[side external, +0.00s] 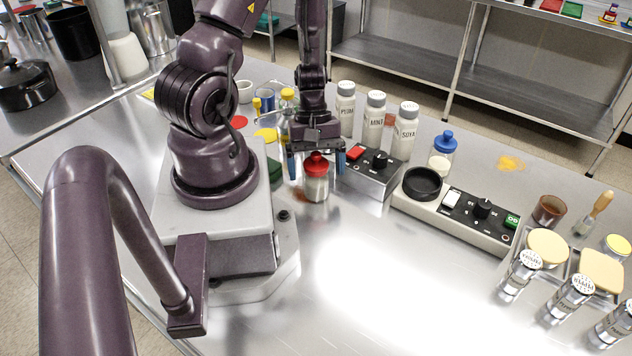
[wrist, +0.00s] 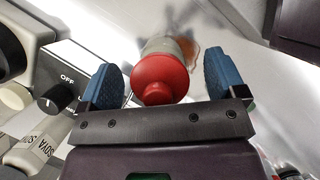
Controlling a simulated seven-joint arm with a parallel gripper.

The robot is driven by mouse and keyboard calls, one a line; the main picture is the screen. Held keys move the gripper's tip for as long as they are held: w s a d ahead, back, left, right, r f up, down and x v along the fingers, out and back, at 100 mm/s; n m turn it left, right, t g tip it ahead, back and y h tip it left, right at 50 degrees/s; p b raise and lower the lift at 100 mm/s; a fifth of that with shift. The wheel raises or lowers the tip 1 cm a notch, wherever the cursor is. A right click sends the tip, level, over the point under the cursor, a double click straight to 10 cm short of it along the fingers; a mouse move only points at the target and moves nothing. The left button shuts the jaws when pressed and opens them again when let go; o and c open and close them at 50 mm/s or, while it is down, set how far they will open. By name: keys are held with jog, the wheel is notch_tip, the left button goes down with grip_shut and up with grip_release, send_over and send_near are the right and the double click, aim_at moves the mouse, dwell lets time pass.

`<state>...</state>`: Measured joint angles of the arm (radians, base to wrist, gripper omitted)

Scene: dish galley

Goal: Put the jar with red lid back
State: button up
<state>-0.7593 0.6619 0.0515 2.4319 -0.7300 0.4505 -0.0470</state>
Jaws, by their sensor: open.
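The jar with the red lid (side external: 316,180) stands upright on the steel counter, left of a grey control box with a red button. It also shows in the wrist view (wrist: 163,73), lid nearest the camera. My gripper (side external: 317,165) is open, with its blue-padded fingers spread to either side of the lid. In the wrist view the fingers (wrist: 165,80) stand apart, with the jar showing between and just beyond them. I see no clear contact between the fingers and the jar.
The control box (side external: 370,172) stands close right of the jar. White bottles (side external: 375,115) stand behind it. A jar with a blue lid (side external: 442,152) stands farther right, behind a long control panel (side external: 455,212). Shakers (side external: 518,276) stand at the right. The counter's front middle is clear.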

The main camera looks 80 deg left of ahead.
jog(key=shift+f, duration=0.1)
jog(key=shift+c, duration=0.4)
jog(key=c, duration=1.2)
